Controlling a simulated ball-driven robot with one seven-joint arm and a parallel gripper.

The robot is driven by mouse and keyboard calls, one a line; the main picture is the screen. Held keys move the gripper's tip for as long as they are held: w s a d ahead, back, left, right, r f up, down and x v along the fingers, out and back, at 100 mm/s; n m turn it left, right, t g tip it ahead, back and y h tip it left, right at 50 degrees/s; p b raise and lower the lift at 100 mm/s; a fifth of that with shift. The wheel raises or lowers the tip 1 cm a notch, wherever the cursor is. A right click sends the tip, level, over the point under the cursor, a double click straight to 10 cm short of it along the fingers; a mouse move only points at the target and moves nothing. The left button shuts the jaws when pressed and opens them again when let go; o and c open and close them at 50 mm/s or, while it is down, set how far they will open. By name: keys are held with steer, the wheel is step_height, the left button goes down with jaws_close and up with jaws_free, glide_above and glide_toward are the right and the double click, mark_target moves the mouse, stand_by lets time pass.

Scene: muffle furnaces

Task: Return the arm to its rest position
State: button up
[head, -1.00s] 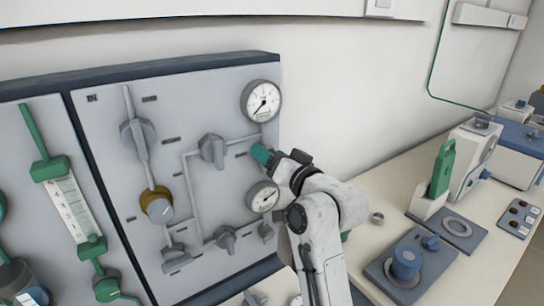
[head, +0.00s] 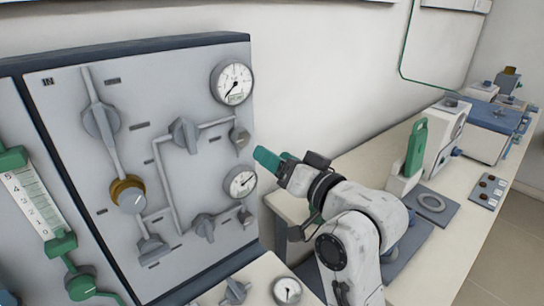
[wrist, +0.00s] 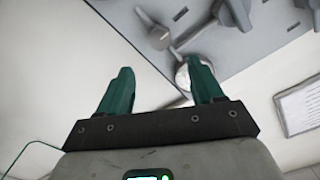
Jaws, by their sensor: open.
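My gripper (head: 268,160) has green fingers and is near the right edge of the grey valve panel (head: 175,85) in the head view, level with the space between the two round gauges. It seems to be in front of the panel, not touching it. In the wrist view its two green fingers (wrist: 158,92) are spread apart with nothing between them. A small grey knob (head: 240,137) on the panel shows just left of the fingertips. My white arm is bent and hides part of the bench behind it.
The panel carries an upper gauge (head: 232,82), a lower gauge (head: 240,181) and several grey knobs. White wall fills the space above the bench.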

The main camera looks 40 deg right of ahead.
stand_by(0.4)
steer(key=s+a+f+n+g, duration=0.1)
steer(key=s+f+g, duration=0.3)
steer(key=f, duration=0.6)
steer(key=s+a+f+n+g, duration=0.1)
steer(key=s+f+n+g, duration=0.2)
steer(key=f, duration=0.7)
steer(key=s+a+f+n+g, duration=0.1)
steer(key=s+a+f+g, duration=0.1)
steer(key=s+f+g, duration=0.8)
steer(key=s+f, duration=0.7)
steer(key=s, duration=0.4)
steer(key=shift+s+a+f+n, duration=0.2)
steer(key=shift+s+n, duration=0.05)
steer(key=shift+n, duration=0.15)
steer(key=shift+c, duration=0.4)
